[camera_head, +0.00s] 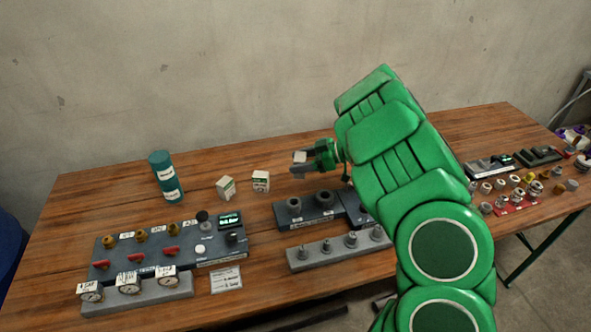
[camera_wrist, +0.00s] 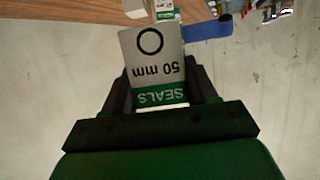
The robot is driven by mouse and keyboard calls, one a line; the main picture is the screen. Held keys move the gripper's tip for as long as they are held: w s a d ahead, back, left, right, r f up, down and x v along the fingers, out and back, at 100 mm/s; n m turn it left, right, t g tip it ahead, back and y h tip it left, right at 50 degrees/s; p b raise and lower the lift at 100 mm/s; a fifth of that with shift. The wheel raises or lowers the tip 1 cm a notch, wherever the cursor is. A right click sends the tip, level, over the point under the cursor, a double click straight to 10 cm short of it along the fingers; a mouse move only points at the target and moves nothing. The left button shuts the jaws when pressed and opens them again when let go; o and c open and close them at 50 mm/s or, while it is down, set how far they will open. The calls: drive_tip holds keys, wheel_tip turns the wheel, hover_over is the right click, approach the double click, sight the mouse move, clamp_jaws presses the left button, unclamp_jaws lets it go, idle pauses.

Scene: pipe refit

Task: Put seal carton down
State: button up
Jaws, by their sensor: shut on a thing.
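The seal carton (camera_wrist: 158,65) is white and grey with a green band, lettered "SEALS" and "50 mm" upside down in the wrist view. My gripper (camera_wrist: 161,92) is shut on it, with a dark finger on each side. In the head view my gripper (camera_head: 304,163) points left above the back middle of the wooden table, and a pale face of the carton (camera_head: 299,157) shows at its tip. The held carton looks clear of the tabletop.
Two white and green cartons, left (camera_head: 226,188) and right (camera_head: 261,181), stand left of my gripper. A teal cylinder (camera_head: 166,178) stands further left. A gauge-and-valve panel (camera_head: 170,258) and dark fitting blocks (camera_head: 318,211) lie in front. Bare wood (camera_head: 110,195) shows at back left.

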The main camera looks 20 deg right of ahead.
drive_tip(key=shift+w+d+f, duration=0.2)
drive_tip(key=shift+w+f, duration=1.7)
drive_tip(key=shift+w, duration=0.2)
drive_tip(key=shift+w+d+f, duration=0.15)
drive_tip(key=shift+w+f, duration=1.7)
drive_tip(key=shift+w, duration=0.25)
drive_tip(key=shift+f, duration=1.55)
drive_tip(key=shift+f, duration=0.55)
drive_tip(key=o, duration=1.1)
drive_tip(key=shift+c, duration=0.2)
drive_tip(key=shift+r, duration=0.15)
